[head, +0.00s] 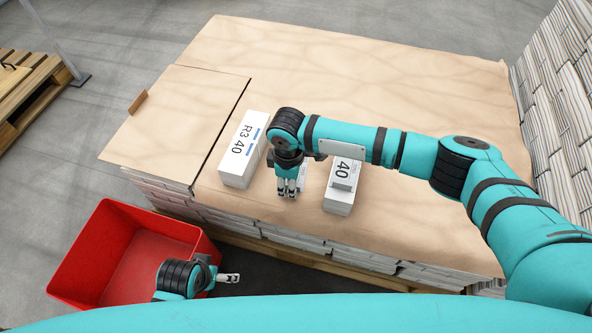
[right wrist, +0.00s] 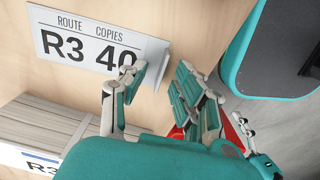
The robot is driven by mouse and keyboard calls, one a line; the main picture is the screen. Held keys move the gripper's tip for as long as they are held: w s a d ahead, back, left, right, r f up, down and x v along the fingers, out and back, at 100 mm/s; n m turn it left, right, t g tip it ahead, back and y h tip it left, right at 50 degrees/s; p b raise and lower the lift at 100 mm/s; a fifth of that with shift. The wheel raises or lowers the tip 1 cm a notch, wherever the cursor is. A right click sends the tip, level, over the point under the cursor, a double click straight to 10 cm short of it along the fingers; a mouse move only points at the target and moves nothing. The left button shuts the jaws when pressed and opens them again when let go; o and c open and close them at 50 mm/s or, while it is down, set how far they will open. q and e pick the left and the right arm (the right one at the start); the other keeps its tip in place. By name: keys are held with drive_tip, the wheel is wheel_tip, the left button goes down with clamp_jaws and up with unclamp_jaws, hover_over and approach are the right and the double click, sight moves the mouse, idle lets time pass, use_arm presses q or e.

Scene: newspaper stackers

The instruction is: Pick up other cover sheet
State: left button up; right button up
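A white cover sheet (right wrist: 85,42) printed "ROUTE COPIES R3 40" lies on the brown paper in the right wrist view, its near end looking raised. In the head view a small part of it (head: 303,178) shows beside my right gripper, mostly hidden. My right gripper (head: 287,190) points down between two white bundles; its fingers (right wrist: 160,88) are apart at the sheet's end, with nothing visibly clamped. The left bundle (head: 236,160) reads "R3 40"; the right bundle (head: 338,204) shows "40", partly covered by my arm. My left gripper (head: 234,278) is beside the red bin, finger gap unclear.
The brown-paper-covered pallet stack (head: 400,75) is broad and mostly clear behind the bundles. A small brown block (head: 138,103) sits at its left edge. The red bin (head: 75,245) stands on the floor at lower left. Newspaper stacks (head: 562,90) rise at right.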

drive_tip(key=shift+f, duration=0.15)
clamp_jaws()
